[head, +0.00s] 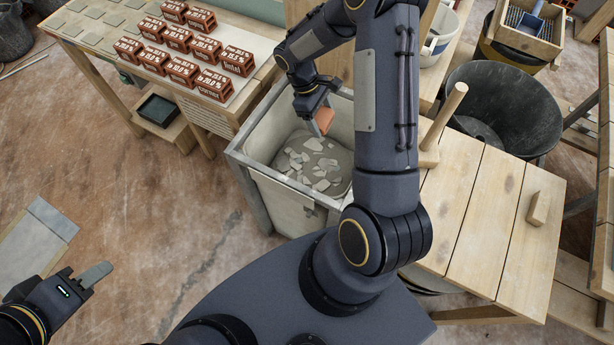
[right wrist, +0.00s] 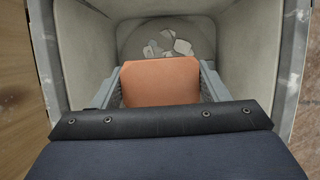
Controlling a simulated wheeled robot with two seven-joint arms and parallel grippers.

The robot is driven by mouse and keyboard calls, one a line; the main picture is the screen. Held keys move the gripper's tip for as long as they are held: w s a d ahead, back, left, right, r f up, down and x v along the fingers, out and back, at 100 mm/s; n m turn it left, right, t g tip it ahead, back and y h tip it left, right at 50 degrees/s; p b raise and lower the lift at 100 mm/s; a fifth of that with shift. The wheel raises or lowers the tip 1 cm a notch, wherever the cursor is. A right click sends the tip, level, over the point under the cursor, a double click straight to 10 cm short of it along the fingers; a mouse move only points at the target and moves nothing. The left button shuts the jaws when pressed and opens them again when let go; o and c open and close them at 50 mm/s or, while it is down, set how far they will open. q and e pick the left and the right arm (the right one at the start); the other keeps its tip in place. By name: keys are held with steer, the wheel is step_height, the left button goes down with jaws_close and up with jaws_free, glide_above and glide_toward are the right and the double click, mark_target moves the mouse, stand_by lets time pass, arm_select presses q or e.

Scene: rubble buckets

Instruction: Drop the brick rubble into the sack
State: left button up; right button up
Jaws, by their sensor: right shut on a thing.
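A piece of orange-red brick rubble (head: 325,117) is held between the fingers of my right gripper (head: 318,122). The brick also fills the middle of the right wrist view (right wrist: 160,82), with a grey finger on each side. The gripper is over the open mouth of a pale sack (head: 284,197) hung in a grey frame. Grey rubble pieces (head: 318,165) lie at the bottom of the sack, and they also show in the right wrist view (right wrist: 170,46). My left gripper (head: 88,277) is at the lower left, over the floor; its finger gap is unclear.
A table at the upper left bears several labelled red bricks (head: 180,70). A wooden bench (head: 495,220) with a small wood block (head: 538,208) is right of my arm. A black tub (head: 495,100) stands behind the bench. The floor at the left is mostly clear.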

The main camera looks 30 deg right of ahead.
step_height(320, 180, down, 4)
steer(key=shift+f+b, duration=0.25)
steer(key=shift+b, duration=0.95)
steer(key=o, duration=1.2)
steer(key=shift+c, duration=0.2)
steer(key=v, duration=0.7)
steer(key=shift+w+r+b, duration=0.2)
steer(key=shift+r+b, duration=0.15)
steer(key=shift+b, duration=0.05)
steer(key=shift+a, duration=0.1)
